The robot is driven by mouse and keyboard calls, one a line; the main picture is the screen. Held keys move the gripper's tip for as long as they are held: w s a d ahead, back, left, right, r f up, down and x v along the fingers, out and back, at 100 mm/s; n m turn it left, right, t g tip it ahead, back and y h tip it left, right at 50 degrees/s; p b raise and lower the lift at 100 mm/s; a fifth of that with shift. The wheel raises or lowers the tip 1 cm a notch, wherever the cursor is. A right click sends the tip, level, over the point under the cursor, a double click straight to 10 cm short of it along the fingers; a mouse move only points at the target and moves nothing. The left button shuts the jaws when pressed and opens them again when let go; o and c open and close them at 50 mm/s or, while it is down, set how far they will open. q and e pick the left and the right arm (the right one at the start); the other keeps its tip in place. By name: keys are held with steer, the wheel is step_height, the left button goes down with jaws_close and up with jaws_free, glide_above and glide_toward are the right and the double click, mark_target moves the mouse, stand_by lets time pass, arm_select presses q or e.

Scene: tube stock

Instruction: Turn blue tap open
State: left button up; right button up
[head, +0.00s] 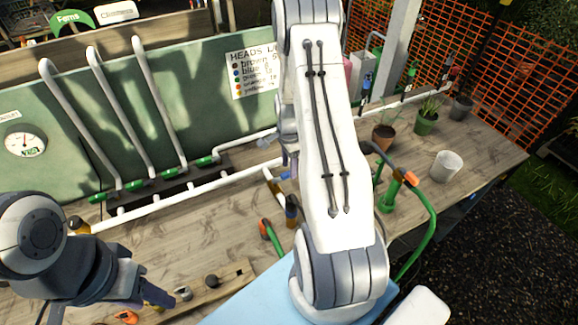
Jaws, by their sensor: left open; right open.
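A small blue part (285,177), possibly the blue tap, shows by the white pipe just left of my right arm; the arm hides what lies behind it. My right gripper (287,150) is open; only grey bits of it show beside the arm, above the blue part. I cannot tell whether it touches the blue part. My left gripper (150,292) is open and empty over the front left of the bench, far from that part. Whether the tap is open or shut cannot be seen.
White pipes (185,190) run along the wooden bench (190,250) before a green panel (215,105) with a gauge (25,142) and a colour list (252,72). Green-handled pruners (271,238) lie left of my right arm. Pots (446,166) and a green hose (425,235) are right.

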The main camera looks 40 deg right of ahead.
steer(key=shift+f, duration=1)
jaws_close()
stand_by(0.8)
